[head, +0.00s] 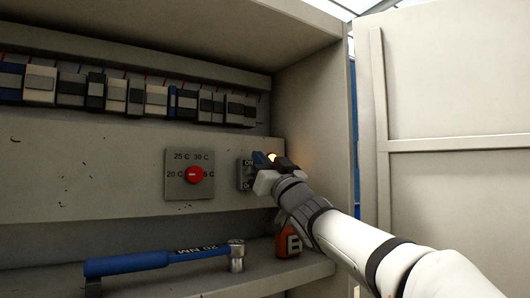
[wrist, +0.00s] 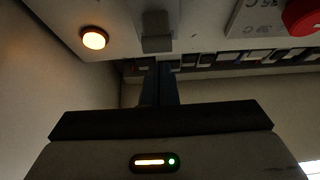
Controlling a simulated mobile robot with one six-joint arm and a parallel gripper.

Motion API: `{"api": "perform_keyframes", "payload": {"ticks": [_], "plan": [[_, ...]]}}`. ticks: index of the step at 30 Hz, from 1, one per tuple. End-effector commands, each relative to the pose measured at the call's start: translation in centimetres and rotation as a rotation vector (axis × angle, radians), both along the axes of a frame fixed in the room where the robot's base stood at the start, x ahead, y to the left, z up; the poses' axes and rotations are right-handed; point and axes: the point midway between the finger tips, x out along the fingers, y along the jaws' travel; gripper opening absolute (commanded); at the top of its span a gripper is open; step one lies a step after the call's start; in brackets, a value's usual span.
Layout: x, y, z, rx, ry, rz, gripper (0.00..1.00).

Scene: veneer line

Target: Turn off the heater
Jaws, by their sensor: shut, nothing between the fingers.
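The heater's switch plate (head: 246,174), marked ON at the top and partly hidden OFF below, is on the cabinet's back panel. In the wrist view its grey lever (wrist: 157,44) is just ahead of my fingertips; I cannot tell whether they touch. An amber lamp (head: 272,156) glows beside the switch and is also lit in the wrist view (wrist: 94,40). My gripper (head: 259,158) is shut and empty at the switch, hiding its right part. Its fingers also show in the wrist view (wrist: 158,68).
A red dial (head: 195,174) on a temperature plate is left of the switch. Several breakers (head: 116,95) line the panel above. A blue-handled torque wrench (head: 150,262) and an orange item (head: 288,246) are below. The cabinet's right wall (head: 318,130) is close to my arm.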

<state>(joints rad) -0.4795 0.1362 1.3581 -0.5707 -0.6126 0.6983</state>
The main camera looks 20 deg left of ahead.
Motion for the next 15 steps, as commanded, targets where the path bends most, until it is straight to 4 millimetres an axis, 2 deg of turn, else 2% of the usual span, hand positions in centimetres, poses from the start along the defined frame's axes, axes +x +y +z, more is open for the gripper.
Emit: {"api": "perform_keyframes", "payload": {"ticks": [6, 14, 15], "plan": [[0.15, 0.25, -1.27, 0.001, -0.001, 0.000, 0.00], [0.14, 0.28, -1.33, 0.000, -0.001, 0.001, 0.00], [-0.03, 0.78, -1.34, 0.000, -0.001, 0.005, 0.00]]}}
